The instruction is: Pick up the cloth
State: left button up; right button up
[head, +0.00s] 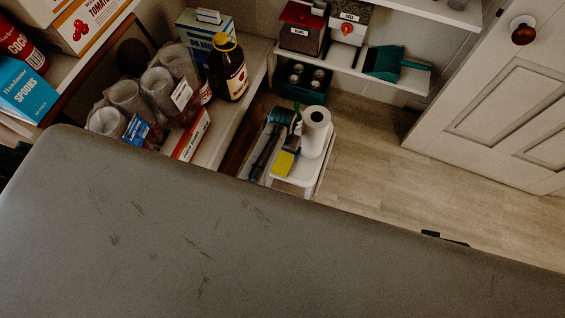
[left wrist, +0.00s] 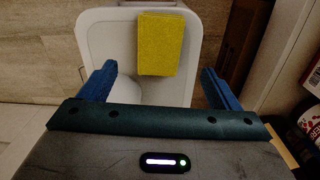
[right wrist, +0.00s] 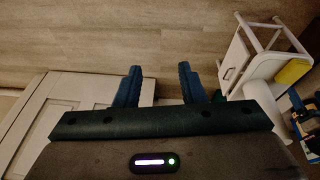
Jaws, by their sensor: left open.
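The yellow cloth (head: 284,163) lies flat on the white cart (head: 322,175) beside a paper towel roll (head: 315,132). In the left wrist view the cloth (left wrist: 159,43) is on the white cart top (left wrist: 107,38), ahead of my left gripper (left wrist: 157,80). That gripper is open, with blue fingers wide apart and nothing between them. The cloth (right wrist: 293,71) also shows at the right edge of the right wrist view. My right gripper (right wrist: 160,78) is open and empty above the floor, away from the cloth. A large grey part of mine hides the lower head view.
Shelves at the left hold boxes, bags and a dark bottle (head: 228,70). A wall shelf (head: 400,80) with canisters and a green dustpan (head: 385,62) is behind the cart. A white door (head: 500,100) is at the right. The wood floor (head: 400,185) right of the cart is clear.

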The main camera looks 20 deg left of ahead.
aim_at(282, 161)
pick_arm(q)
notch_tip(282, 161, down, 4)
jog(key=shift+r+b, duration=0.1)
jog(key=shift+b, duration=0.3)
notch_tip(282, 161, down, 4)
jog(key=shift+r+b, duration=0.25)
jog(key=shift+b, duration=0.35)
jog(key=shift+f, duration=0.45)
pick_arm(e)
jog(key=shift+t, duration=0.5)
jog(key=r, duration=0.3)
jog(key=a+r, duration=0.1)
jog(key=shift+s+r, duration=0.35)
jog(key=shift+s, duration=0.05)
pick_arm(q)
jog(key=c, duration=1.1)
jog(key=shift+r, duration=0.1)
